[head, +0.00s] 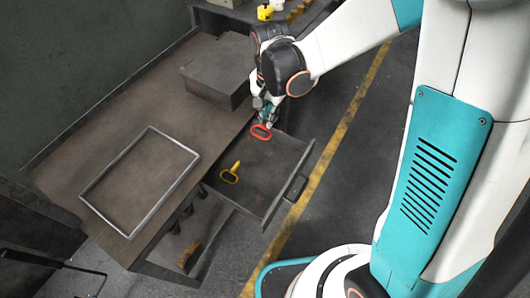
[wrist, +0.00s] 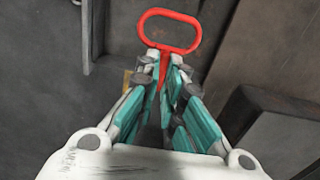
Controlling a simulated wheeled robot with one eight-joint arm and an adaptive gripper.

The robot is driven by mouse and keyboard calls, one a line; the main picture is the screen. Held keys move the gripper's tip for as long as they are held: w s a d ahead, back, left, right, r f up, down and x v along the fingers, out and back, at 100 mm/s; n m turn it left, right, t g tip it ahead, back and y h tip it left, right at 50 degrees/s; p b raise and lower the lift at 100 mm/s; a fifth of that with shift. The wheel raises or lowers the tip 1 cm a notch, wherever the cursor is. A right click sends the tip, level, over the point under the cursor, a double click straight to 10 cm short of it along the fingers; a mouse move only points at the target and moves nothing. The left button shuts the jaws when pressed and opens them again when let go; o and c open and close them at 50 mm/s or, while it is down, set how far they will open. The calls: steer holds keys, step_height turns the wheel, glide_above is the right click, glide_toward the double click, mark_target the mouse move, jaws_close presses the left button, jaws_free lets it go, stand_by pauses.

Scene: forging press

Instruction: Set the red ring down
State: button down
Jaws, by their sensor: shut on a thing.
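The red ring (head: 253,130) is an oval loop on a short red stem. My gripper (head: 267,119) is shut on the stem, with the loop sticking out past the fingertips. In the head view the ring appears over the far end of the open drawer (head: 263,178); its exact height above the drawer is hard to tell. In the wrist view the red ring (wrist: 168,12) shows fully ahead of my gripper (wrist: 165,62), the stem running between the fingers.
A yellow ring-handled piece (head: 230,176) lies in the drawer's near left part. A metal rectangular frame (head: 118,157) and a dark box (head: 208,92) rest on the bench (head: 140,105). The drawer's right front panel has a handle (head: 293,187). Much of the drawer floor is clear.

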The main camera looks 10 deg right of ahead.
mark_target(268, 152)
step_height(268, 152, down, 16)
steer(key=b, duration=0.6)
steer(key=shift+r, duration=0.2)
steer(key=c, duration=1.7)
jaws_free()
